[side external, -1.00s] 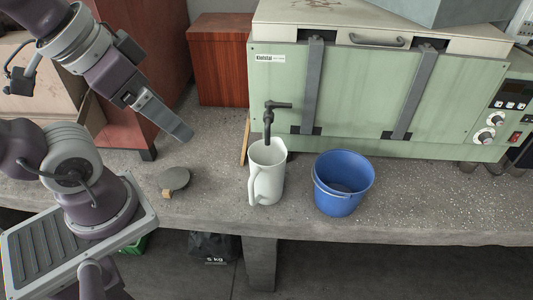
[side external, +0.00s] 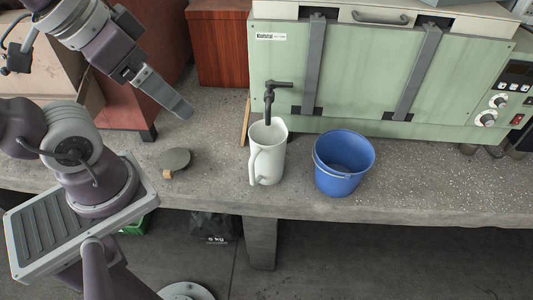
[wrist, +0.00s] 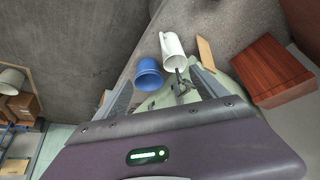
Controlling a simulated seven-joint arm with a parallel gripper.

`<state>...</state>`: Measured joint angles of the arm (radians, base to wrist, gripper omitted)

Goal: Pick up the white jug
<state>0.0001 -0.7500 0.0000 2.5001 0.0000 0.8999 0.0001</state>
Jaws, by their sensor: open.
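The white jug (side external: 268,155) stands upright on the concrete bench, under a black tap on the green machine, with its handle toward the front left. It also shows in the wrist view (wrist: 172,48), near the top middle. My gripper (side external: 182,108) is up and to the left of the jug in the side view, apart from it and empty. Its two fingers show in the wrist view (wrist: 165,88), spread apart and open, with the jug beyond them.
A blue bucket (side external: 342,165) stands just right of the jug. The green machine (side external: 385,85) with its tap (side external: 270,97) is close behind. A wooden strip (side external: 246,122) leans left of the jug.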

